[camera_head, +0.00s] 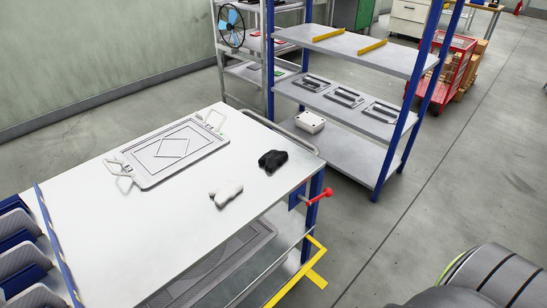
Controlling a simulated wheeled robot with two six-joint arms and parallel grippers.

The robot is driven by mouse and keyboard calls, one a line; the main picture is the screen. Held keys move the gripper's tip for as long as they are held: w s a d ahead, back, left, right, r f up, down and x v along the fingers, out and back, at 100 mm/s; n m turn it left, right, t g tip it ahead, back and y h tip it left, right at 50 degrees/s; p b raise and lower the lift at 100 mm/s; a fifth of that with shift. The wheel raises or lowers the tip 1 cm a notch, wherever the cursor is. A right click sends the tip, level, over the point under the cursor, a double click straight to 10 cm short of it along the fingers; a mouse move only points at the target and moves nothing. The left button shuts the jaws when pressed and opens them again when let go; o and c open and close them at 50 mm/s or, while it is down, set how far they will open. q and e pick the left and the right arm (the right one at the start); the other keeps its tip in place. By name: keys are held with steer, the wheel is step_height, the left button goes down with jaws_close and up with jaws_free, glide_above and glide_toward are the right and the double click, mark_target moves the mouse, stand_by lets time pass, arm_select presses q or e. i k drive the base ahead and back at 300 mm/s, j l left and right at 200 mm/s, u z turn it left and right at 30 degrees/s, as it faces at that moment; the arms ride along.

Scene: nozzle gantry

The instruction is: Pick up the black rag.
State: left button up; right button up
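The black rag (272,160) lies crumpled on the white table top (120,235), near its right far corner. A white rag (226,192) lies nearer and to the left of it, a short gap apart. Neither of my grippers shows in the head view, and nothing touches the black rag.
A grey tray with two handles (174,152) lies on the table.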

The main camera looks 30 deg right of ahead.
mark_target(275, 158)
steer(key=i+l+u, duration=0.15)
steer(key=l, duration=0.85)
steer(key=i+l+u, duration=0.1)
steer(key=l, duration=0.95)
steer(key=i+l+u, duration=0.15)
steer(key=l, duration=0.9)
